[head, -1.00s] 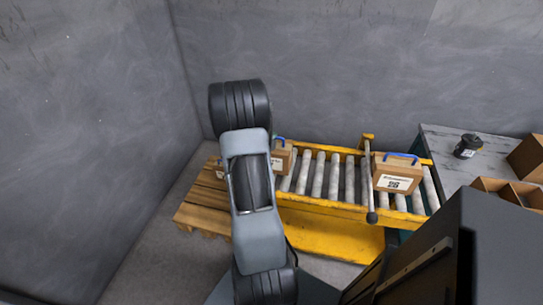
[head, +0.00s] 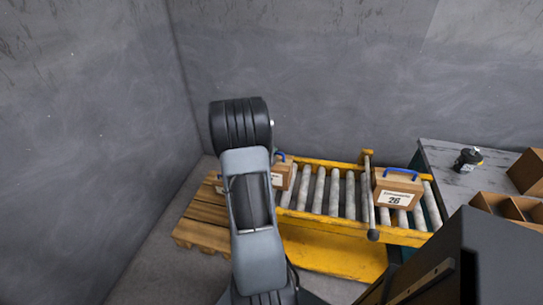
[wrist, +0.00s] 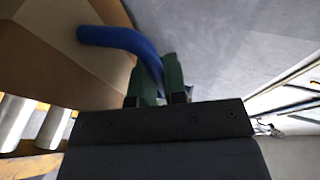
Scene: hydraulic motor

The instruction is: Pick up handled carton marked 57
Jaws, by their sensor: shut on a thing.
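A brown carton (head: 286,174) with a blue handle stands at the left end of the roller conveyor in the head view, partly hidden behind my arm. Its number is not readable. In the wrist view the carton (wrist: 60,55) fills the upper left, and its blue handle (wrist: 118,37) runs between the green fingers of my gripper (wrist: 160,82). The gripper is shut on this handle. My arm hides the gripper in the head view. Whether the carton touches the rollers cannot be told.
Another blue-handled carton marked 26 (head: 396,190) stands on the conveyor's right part. A post with a bar (head: 370,195) rises between the cartons. A wooden pallet (head: 200,222) lies left; a table (head: 445,170) with a dark canister (head: 468,160) stands right.

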